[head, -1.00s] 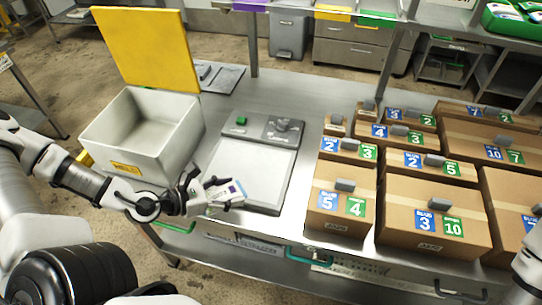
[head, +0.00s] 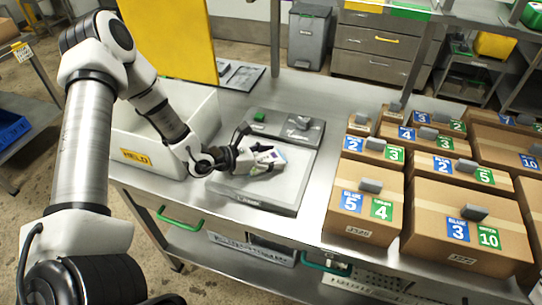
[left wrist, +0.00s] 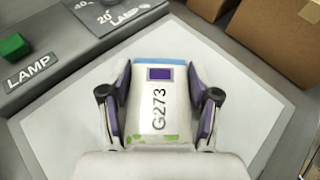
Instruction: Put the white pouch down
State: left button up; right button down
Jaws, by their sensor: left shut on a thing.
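In the left wrist view the pouch (left wrist: 160,105) reads G273 and sits between both fingers. My left gripper (head: 255,158) is shut on it, over the light panel of the grey lamp unit (head: 290,192). I cannot tell whether the pouch touches the panel. The left gripper also shows in the left wrist view (left wrist: 160,110). My right gripper is not in view.
A white bin (head: 205,120) with a yellow label stands left of the lamp unit. Several labelled cardboard boxes (head: 350,212) stand to the right. A green button (head: 259,117) is on the unit's back strip. The panel around the pouch is clear.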

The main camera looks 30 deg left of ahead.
pick_arm(q)
jog(key=shift+s+f+b, duration=0.15)
jog(key=shift+s+b, duration=0.05)
jog(key=shift+b, duration=0.1)
jog(key=o, duration=1.2)
jog(key=shift+w, duration=0.1)
